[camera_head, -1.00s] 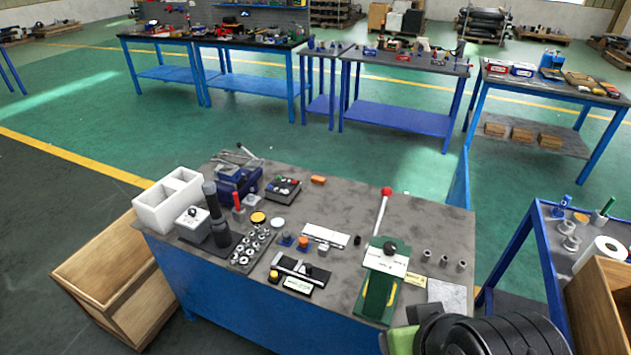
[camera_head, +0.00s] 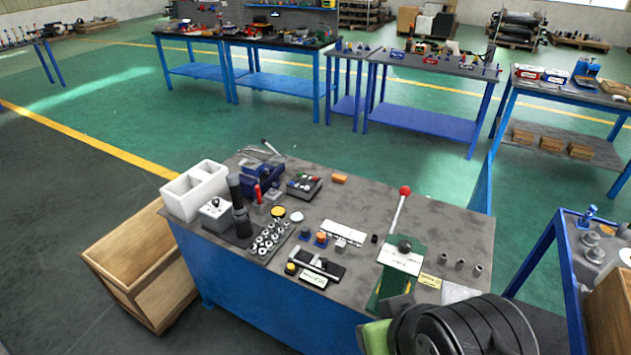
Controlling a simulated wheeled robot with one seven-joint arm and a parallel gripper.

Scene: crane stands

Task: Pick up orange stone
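A small orange block (camera_head: 339,178), which looks like the orange stone, lies flat on the grey top of the near workbench (camera_head: 445,215), close to its far edge. It stands apart from the other items and nothing covers it. A smaller orange-topped piece (camera_head: 321,238) stands nearer the middle of the same bench. Part of my black arm, with a light green part beside it, fills the bottom right corner. I cannot make out my gripper's fingers in this view.
Right of the block, a green lever press (camera_head: 403,255) raises a red-knobbed handle. Left of it are a dark tray of small parts (camera_head: 304,187), a blue vise (camera_head: 262,178) and a white box (camera_head: 195,190). The bench surface right of the block is bare.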

